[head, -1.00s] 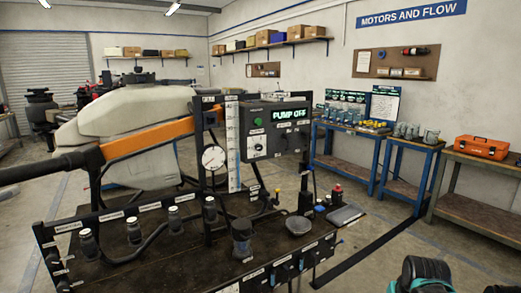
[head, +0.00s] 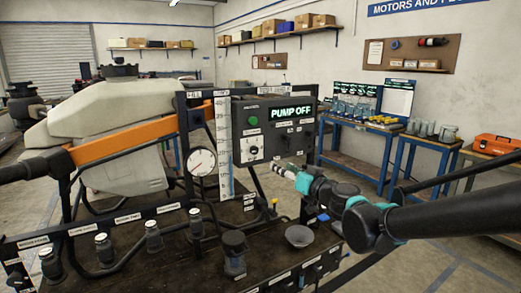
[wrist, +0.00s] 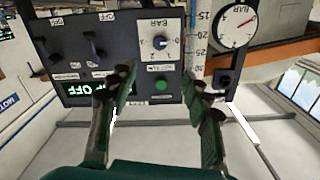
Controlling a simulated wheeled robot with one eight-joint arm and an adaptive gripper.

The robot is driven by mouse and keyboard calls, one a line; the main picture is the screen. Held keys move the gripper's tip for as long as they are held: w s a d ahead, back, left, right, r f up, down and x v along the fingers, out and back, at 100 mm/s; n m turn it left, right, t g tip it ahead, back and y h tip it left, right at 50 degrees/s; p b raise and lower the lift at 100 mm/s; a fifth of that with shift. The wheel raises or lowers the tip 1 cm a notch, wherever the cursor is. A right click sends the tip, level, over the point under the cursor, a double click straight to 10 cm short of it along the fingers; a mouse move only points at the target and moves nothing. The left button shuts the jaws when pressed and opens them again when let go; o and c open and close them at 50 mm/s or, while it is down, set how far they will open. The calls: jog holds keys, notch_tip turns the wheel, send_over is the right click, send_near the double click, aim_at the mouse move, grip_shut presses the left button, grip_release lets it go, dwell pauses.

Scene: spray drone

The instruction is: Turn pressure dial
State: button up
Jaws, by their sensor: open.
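The pressure dial is a dark knob with a pointer on a white plate marked BAR; it shows on the black control panel in the head view (head: 253,151) and upside down in the wrist view (wrist: 160,43). My gripper (head: 282,169) is to the right of the dial in the head view, apart from the panel. In the wrist view my gripper (wrist: 158,84) is open and empty, its two fingers spread below the dial in the picture. The round pressure gauge (head: 202,161) with a red needle is left of the panel; it also shows in the wrist view (wrist: 238,26).
The panel display (head: 290,112) reads PUMP OFF. A green button (wrist: 162,85) sits near the dial, and toggle switches (wrist: 95,43) are beside it. A tall scale (head: 223,150) stands left of the panel. Several capped bottles (head: 153,237) line the black bench (head: 135,275).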

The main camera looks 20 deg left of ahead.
aim_at(256, 150)
jog(key=x, duration=1.8)
jog(key=shift+d+r, duration=0.1)
jog(key=shift+r, duration=0.1)
grip_shut()
